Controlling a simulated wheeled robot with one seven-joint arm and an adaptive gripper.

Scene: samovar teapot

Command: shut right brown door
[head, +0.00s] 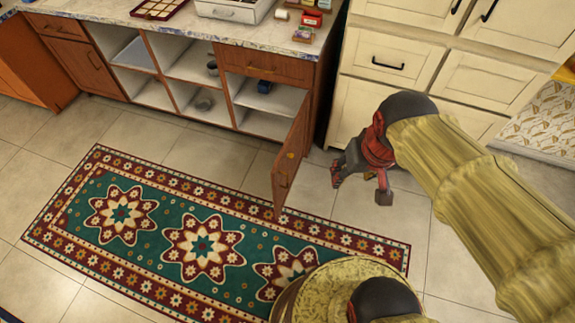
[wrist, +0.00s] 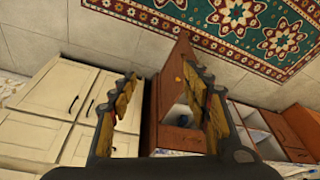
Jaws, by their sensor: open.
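The right brown door (head: 290,165) stands open, swung out from the right end of the brown cabinet, with its lower part over the edge of the rug. A small yellow spot shows on it. In the wrist view the door (wrist: 177,62) appears upside down, beyond and between the fingers. My gripper (head: 359,188) is to the right of the door in the head view, apart from it, low over the tiles. In the wrist view my gripper (wrist: 160,76) has its two fingers spread with nothing between them. The door's hinge side is partly hard to make out.
The brown cabinet's open shelves (head: 200,68) hold a few small dark items. Cream cabinets (head: 385,65) stand close behind my gripper. A patterned rug (head: 160,225) covers the floor at left. Small boxes (head: 311,18) and trays sit on the counter. Bare tiles lie around my gripper.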

